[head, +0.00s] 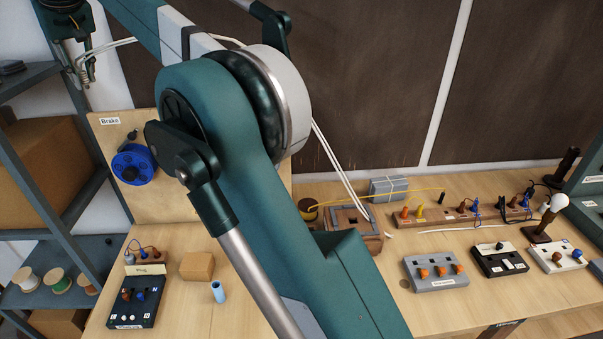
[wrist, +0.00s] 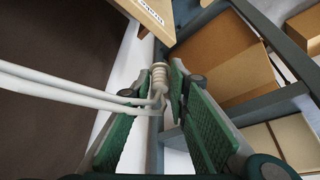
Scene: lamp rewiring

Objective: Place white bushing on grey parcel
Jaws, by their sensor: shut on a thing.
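The white bushing (wrist: 158,78) is a small ribbed piece between the fingertips in the wrist view, with white cords running from it to the left. My gripper (wrist: 163,88) is shut on it, its green ridged pads on both sides. In the head view my gripper (head: 80,68) hangs in the air at the upper left, high above the bench; the bushing is too small to make out there. The grey parcel (head: 388,189), a box tied with string, sits at the back of the bench in the head view, far to the right of my gripper.
My arm covers the middle of the head view. A wooden frame (head: 350,221) and a terminal strip (head: 432,214) flank the parcel. A grey shelf rack (head: 58,125) stands left, below my gripper. The Brake board (head: 218,118) with a blue reel (head: 134,165) stands nearby.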

